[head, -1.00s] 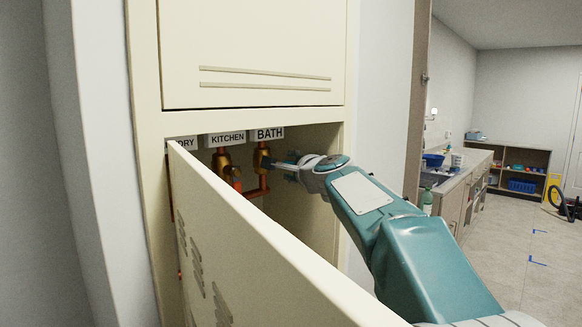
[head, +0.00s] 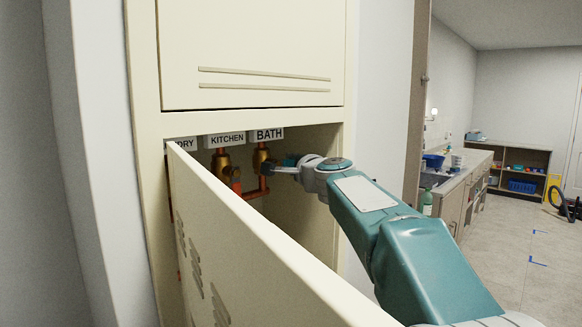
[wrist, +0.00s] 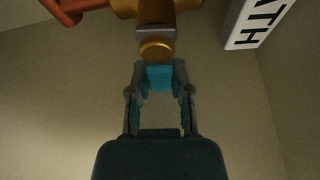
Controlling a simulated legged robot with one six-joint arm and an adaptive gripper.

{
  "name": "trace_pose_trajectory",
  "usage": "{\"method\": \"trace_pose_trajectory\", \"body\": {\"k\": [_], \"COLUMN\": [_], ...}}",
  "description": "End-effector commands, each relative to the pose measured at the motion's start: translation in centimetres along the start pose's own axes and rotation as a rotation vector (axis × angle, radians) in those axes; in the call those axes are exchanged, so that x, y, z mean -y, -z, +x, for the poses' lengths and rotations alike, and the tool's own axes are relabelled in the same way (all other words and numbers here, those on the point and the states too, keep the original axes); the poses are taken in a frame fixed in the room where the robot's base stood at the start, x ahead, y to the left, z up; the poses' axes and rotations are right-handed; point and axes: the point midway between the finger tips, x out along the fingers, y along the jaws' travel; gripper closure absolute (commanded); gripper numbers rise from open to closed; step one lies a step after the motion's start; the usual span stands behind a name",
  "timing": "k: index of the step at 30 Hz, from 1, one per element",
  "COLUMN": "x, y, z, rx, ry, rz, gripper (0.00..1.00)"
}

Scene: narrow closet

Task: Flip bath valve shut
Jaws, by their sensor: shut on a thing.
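The bath valve (head: 261,157) is a brass fitting on a copper pipe, under the BATH label (head: 266,134) inside the open cabinet. In the wrist view the valve's brass body (wrist: 157,12) is at the top, with a round brass end (wrist: 157,48) facing me. My gripper (head: 270,168) is at the valve's right side. In the wrist view my gripper (wrist: 160,78) has both fingers closed on a teal piece just below the brass end, which appears to be the valve's handle. The fingers hide much of it, so its angle is hard to tell.
The cabinet door (head: 250,235) stands open across the lower front, left of my arm. The kitchen valve (head: 222,163) with an orange handle (head: 235,185) is close on the left. The cabinet's right wall (head: 325,210) is beside my wrist.

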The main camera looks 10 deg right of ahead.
Motion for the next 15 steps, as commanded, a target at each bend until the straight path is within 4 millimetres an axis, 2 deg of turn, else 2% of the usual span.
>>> {"method": "trace_pose_trajectory", "body": {"k": [15], "x": [0.14], "y": [-0.01], "z": [0.09], "rx": [0.0], "ry": [0.034], "rz": [-0.1], "gripper": [1.0]}}
